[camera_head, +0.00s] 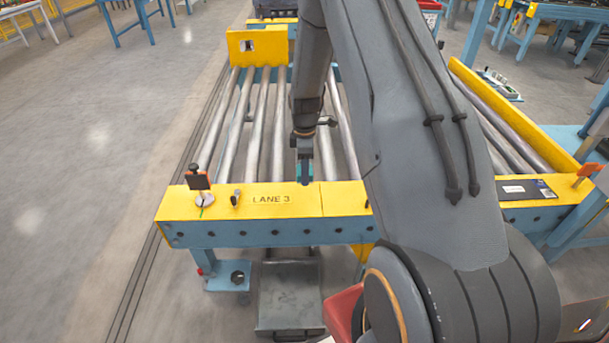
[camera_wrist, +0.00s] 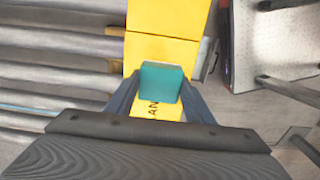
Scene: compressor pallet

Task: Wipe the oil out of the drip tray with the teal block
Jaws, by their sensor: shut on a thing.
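My gripper (camera_head: 305,180) hangs over the rollers just behind the yellow LANE 3 rail. In the wrist view its two dark fingers are shut on the teal block (camera_wrist: 161,82), one on each side. The block's flat top face shows, with the yellow rail beyond it. A grey metal tray (camera_head: 289,312), which looks like the drip tray, sits low in front of the conveyor, partly under the rail. It is well below and nearer than my gripper. I cannot make out any oil in it.
The yellow rail (camera_head: 185,205) crosses between my gripper and the tray. A dark flat thing with a white label (camera_head: 527,190) lies at right. A red thing (camera_head: 343,308) is beside the tray. Floor at left is clear.

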